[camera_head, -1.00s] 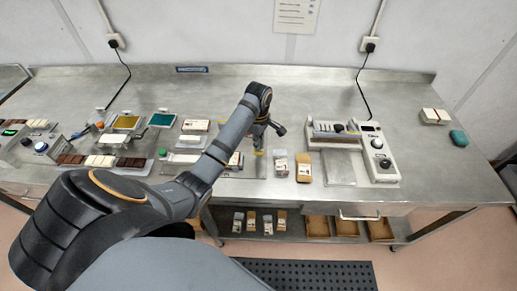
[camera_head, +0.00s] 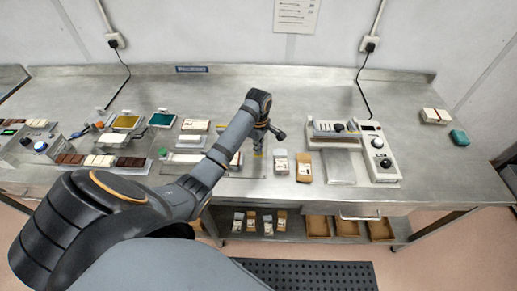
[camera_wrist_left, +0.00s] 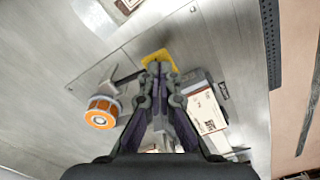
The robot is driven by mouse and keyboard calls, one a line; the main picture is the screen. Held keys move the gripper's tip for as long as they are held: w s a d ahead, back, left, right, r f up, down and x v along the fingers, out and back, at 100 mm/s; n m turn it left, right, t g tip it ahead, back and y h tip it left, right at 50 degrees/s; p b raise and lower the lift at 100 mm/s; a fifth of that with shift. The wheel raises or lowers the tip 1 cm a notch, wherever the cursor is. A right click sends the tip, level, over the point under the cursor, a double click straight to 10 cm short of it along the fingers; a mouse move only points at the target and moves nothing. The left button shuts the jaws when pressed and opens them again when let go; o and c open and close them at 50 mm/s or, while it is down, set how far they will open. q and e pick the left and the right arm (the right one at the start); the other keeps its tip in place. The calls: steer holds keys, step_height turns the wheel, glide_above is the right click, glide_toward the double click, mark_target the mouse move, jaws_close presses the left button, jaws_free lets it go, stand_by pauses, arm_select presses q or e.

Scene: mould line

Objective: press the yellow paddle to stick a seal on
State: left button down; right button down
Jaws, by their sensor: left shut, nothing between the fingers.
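The yellow paddle (camera_wrist_left: 158,58) shows in the left wrist view just beyond my fingertips, on a clear-edged plate. A small yellow bit of the paddle (camera_head: 258,155) shows under my gripper in the head view. My left gripper (camera_wrist_left: 158,70) is shut and empty, its tips over or against the near edge of the paddle; I cannot tell if they touch. An orange and white roll (camera_wrist_left: 102,113) sits left of the fingers. A white carton (camera_wrist_left: 206,111) with printed marks lies in a dark holder to the right. My fingers hide the middle of the device. My right gripper is not in view.
A sealing machine (camera_head: 378,155) with a cable is farther right. The bench (camera_head: 440,185) is bare at the right front.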

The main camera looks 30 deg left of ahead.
arm_select(q)
steer(key=shift+f+b, duration=0.5)
steer(key=shift+f, duration=1.5)
step_height(320, 180, up, 6)
steer(key=p, duration=0.7)
steer(key=shift+f, duration=0.25)
steer(key=shift+r+p, duration=0.4)
steer(key=shift+r, duration=1.9)
